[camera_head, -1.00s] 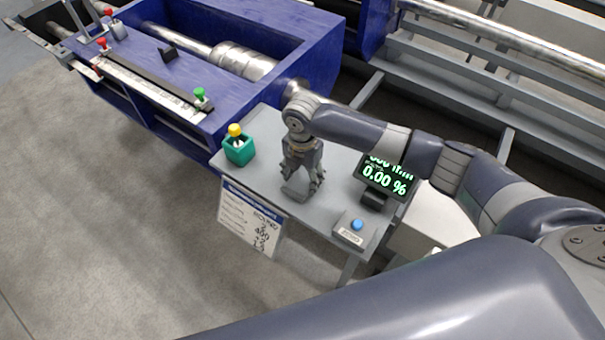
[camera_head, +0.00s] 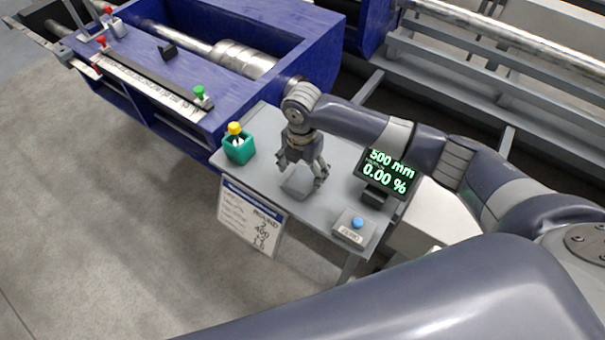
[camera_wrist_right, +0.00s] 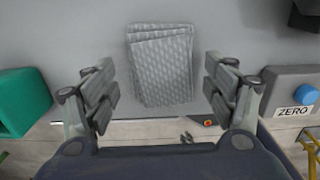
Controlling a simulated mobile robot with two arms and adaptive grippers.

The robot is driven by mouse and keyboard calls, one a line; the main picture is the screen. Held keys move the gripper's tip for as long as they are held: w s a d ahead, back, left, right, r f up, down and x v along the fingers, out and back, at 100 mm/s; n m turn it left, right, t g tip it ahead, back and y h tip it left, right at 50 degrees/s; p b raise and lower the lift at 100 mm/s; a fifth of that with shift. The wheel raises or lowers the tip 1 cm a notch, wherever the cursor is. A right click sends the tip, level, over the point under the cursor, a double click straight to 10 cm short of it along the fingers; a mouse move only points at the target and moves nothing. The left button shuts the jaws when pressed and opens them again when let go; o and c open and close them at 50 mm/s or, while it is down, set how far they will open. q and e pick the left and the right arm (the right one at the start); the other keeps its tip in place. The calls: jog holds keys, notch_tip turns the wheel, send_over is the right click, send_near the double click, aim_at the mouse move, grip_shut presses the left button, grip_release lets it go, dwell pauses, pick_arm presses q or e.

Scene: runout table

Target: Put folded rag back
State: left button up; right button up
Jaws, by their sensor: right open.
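The folded rag (camera_head: 297,184) is grey and lies flat on the small grey table (camera_head: 335,160). In the right wrist view the rag (camera_wrist_right: 162,65) shows a fine pattern and stacked folded layers at its far edge. My right gripper (camera_head: 302,178) points down above the rag. In the right wrist view my right gripper (camera_wrist_right: 165,88) is open, with one finger on each side of the rag and nothing held. The rag lies on the table, apart from the fingers as far as I can see. My left gripper is not in view.
A green holder (camera_head: 239,149) with a yellow-topped item stands at the table's left corner. A display (camera_head: 388,172) reading 0.00 % and a ZERO button box (camera_head: 354,231) stand on the right. A printed sheet (camera_head: 250,219) hangs at the front edge. The blue machine (camera_head: 165,65) is behind.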

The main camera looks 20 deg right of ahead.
aim_at(302, 176)
notch_tip(302, 176, up, 10)
jog(key=shift+b, duration=0.4)
dwell(0.3)
